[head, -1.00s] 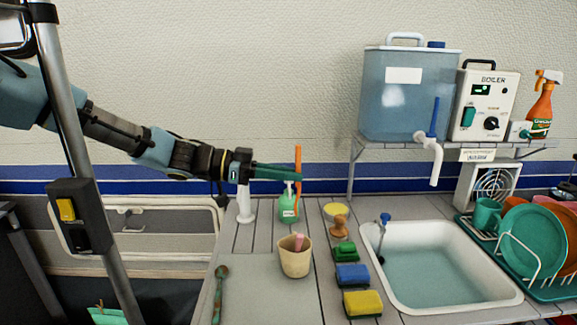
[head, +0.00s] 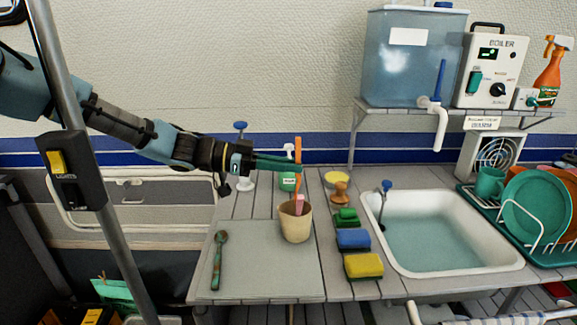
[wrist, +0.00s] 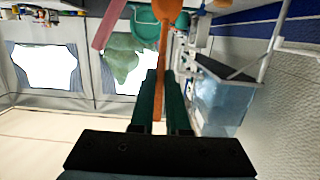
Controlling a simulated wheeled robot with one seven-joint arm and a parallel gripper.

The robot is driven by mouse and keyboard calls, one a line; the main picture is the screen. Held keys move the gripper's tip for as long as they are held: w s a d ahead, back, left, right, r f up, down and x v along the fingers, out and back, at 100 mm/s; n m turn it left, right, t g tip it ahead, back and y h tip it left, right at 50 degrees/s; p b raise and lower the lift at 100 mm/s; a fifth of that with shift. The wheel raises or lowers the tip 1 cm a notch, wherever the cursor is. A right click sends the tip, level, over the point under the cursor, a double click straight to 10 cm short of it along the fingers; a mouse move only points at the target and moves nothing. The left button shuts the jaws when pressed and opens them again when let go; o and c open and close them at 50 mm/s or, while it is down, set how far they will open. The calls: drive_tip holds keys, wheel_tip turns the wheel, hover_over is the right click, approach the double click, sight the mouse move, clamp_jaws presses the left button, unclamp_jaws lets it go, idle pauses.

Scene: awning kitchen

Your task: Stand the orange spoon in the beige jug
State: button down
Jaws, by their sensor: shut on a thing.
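The orange spoon (head: 298,150) is upright in my gripper (head: 297,163), whose green fingers are shut on it. It also shows between the fingers (wrist: 160,88) in the wrist view (wrist: 168,12). The beige jug (head: 295,226) stands upright on the counter below my gripper.

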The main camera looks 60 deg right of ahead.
drive_tip(key=shift+f+b, duration=2.3)
drive_tip(key=shift+b, duration=0.1)
drive_tip(key=shift+a+f, duration=0.1)
drive_tip(key=c, duration=0.8)
unclamp_jaws()
drive_tip(key=shift+c, duration=0.2)
drive_tip(key=shift+r, duration=0.2)
